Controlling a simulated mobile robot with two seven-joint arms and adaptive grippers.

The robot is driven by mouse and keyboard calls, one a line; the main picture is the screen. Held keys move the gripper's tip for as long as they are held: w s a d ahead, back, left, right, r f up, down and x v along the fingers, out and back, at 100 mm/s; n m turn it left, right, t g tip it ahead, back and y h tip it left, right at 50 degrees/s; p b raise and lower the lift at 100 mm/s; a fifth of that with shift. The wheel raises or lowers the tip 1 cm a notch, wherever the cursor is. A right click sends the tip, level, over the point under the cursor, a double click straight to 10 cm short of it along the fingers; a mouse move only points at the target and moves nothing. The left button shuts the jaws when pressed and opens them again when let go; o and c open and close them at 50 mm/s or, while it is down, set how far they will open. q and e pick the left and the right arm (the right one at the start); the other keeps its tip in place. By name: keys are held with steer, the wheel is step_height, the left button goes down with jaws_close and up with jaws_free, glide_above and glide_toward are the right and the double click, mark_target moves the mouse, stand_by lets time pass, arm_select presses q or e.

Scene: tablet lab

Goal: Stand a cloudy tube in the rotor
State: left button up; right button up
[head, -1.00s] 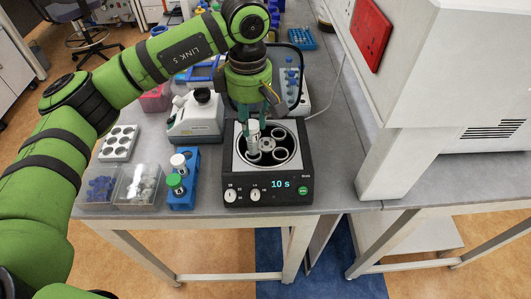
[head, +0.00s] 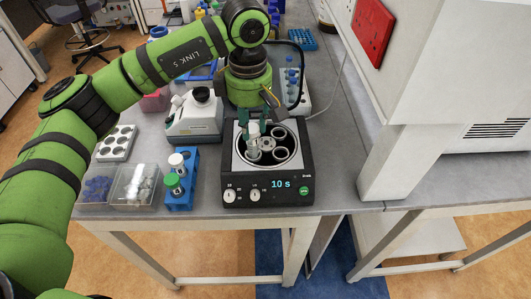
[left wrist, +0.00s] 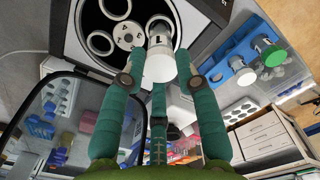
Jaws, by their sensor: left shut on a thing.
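The centrifuge (head: 268,188) stands at the bench's front edge, lid open, its round rotor (head: 268,143) showing several wells. My left gripper (head: 254,130) is over the rotor's left side, shut on a white-capped tube (head: 253,147). The tube looks upright, its lower end at or in the front-left well; how deep it sits is hidden. In the left wrist view the tube's white cap (left wrist: 159,66) lies between my left fingers (left wrist: 150,72), beside the rotor hub (left wrist: 128,36). I cannot tell whether its contents are cloudy. My right gripper is not in view.
A blue rack (head: 181,196) with a white-capped and a green-capped tube stands left of the centrifuge. Clear bins (head: 134,188), a white plate with round wells (head: 116,142) and a white instrument (head: 194,122) stand farther left. Bench to the right (head: 338,165) is clear.

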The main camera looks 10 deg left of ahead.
mark_target(252, 139)
arm_select(q)
steer(key=shift+f, duration=0.15)
steer(key=shift+f+b, duration=1)
steer(key=shift+b, duration=0.1)
steer(key=shift+f, duration=0.1)
steer(key=shift+f+b, duration=1.1)
steer(key=shift+f, duration=0.05)
steer(key=shift+f, duration=0.15)
steer(key=o, duration=1)
